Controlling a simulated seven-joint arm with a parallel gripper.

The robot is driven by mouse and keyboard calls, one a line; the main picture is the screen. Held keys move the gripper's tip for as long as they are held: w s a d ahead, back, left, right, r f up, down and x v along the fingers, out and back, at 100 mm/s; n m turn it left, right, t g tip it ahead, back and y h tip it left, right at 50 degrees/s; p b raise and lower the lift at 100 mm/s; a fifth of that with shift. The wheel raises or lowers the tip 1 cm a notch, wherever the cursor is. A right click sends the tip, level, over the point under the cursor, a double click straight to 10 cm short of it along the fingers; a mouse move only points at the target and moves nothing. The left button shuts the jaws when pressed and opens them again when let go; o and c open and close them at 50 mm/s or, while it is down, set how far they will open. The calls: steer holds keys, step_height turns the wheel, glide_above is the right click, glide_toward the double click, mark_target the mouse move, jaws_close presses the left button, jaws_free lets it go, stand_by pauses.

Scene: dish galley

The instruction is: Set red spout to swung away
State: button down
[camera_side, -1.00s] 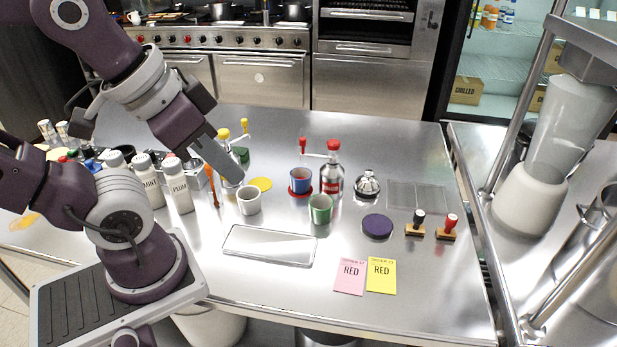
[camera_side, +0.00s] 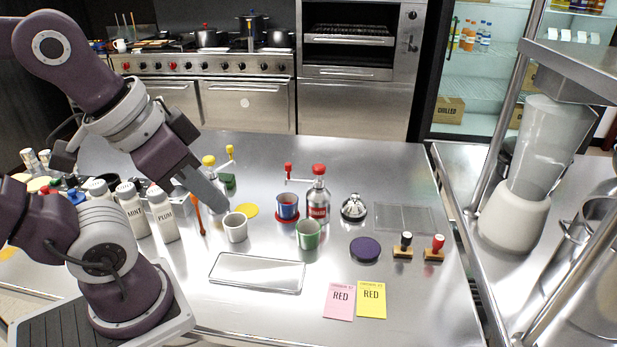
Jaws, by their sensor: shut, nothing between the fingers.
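The red-topped dispenser bottle (camera_side: 318,193) stands upright near the middle of the steel table. Its red spout (camera_side: 289,171) points left on a thin arm, above the blue cup (camera_side: 288,207) on a red coaster. My gripper (camera_side: 222,205) is shut and empty, low over the table at the left, just above and behind the white cup (camera_side: 235,227). It is well apart from the red spout.
A green cup (camera_side: 308,233) stands in front of the red bottle. A metal juicer (camera_side: 353,207), purple disc (camera_side: 365,249) and two stamps (camera_side: 403,247) are to the right. A silver tray (camera_side: 257,272) and two RED cards (camera_side: 340,299) lie in front.

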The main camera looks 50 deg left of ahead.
steer(key=c, duration=1.9)
jaws_free()
steer(key=shift+w, duration=0.1)
steer(key=o, duration=0.5)
steer(key=w+r+n, duration=0.1)
steer(key=w, duration=0.1)
steer(key=w+a+n+g, duration=0.1)
steer(key=w, duration=0.1)
steer(key=w+a+r+n, duration=0.1)
steer(key=w+n, duration=0.1)
steer(key=shift+a+r, duration=0.15)
steer(key=shift+r, duration=0.15)
steer(key=shift+o, duration=0.2)
steer(key=n+g, duration=0.5)
steer(key=n, duration=0.9)
glide_above(288, 164)
step_height(288, 164, down, 8)
steer(key=shift+r, duration=0.25)
step_height(288, 164, down, 7)
steer(key=shift+r, duration=0.2)
steer(key=shift+f, duration=0.25)
jaws_close()
